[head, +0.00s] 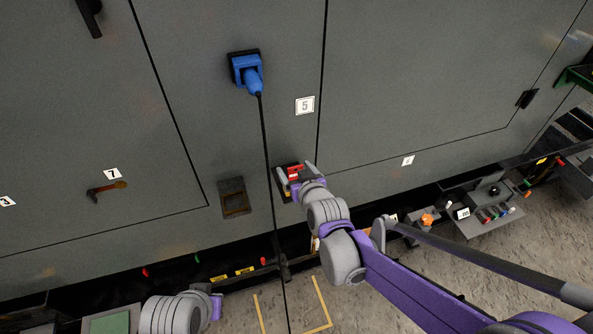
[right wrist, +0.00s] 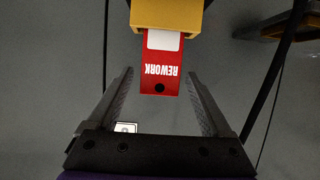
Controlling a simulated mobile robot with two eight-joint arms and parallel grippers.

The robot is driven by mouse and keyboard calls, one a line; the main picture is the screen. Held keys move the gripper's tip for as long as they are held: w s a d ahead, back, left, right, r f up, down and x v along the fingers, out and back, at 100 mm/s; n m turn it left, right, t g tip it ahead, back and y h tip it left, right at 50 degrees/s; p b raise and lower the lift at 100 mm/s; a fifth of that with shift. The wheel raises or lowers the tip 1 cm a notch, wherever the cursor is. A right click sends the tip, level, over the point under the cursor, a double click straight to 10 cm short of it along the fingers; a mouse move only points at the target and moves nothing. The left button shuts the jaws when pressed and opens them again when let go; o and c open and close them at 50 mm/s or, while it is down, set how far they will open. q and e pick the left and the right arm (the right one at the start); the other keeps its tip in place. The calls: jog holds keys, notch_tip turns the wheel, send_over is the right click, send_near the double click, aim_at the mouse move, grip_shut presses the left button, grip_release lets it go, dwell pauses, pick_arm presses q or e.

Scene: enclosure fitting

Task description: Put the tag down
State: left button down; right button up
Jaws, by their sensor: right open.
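A red tag (right wrist: 160,70) with the word REWORK, a white patch and a dark hole shows in the right wrist view. One end of it meets or goes under a yellow block (right wrist: 167,14); I cannot tell whether it is held there. My right gripper (right wrist: 161,74) is open, with a finger on each side of the tag and visible gaps to both. In the head view the red tag (head: 294,173) shows at my right gripper (head: 298,171), in front of the grey cabinet. Part of my left arm shows at the bottom; its finger state is unclear.
A blue plug (head: 247,72) sits on the cabinet, and its black cable (head: 266,170) hangs just left of my right gripper. A dark framed recess (head: 234,198) is left of the cable. A grey tray (head: 487,210) with small parts stands at right.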

jog(key=shift+r, duration=0.25)
jog(key=p+v, duration=0.2)
jog(key=v, duration=1)
jog(key=s+d+f+m+g+h, duration=0.1)
jog(key=s+d+f+g+h, duration=0.1)
jog(key=s+d+f+g, duration=0.2)
jog(key=s+d+f+m+g+h, duration=0.2)
jog(key=s+d+f+g, duration=0.2)
jog(key=s+d, duration=0.6)
jog(key=s+f, duration=0.1)
jog(key=s, duration=0.5)
jog(key=shift+s+f+m, duration=0.2)
jog(key=shift+s+m, duration=0.1)
jog(key=shift+d, duration=0.1)
notch_tip(320, 180, up, 9)
jog(key=w+p, duration=0.1)
jog(key=p, duration=0.7)
jog(key=shift+w+t, duration=0.3)
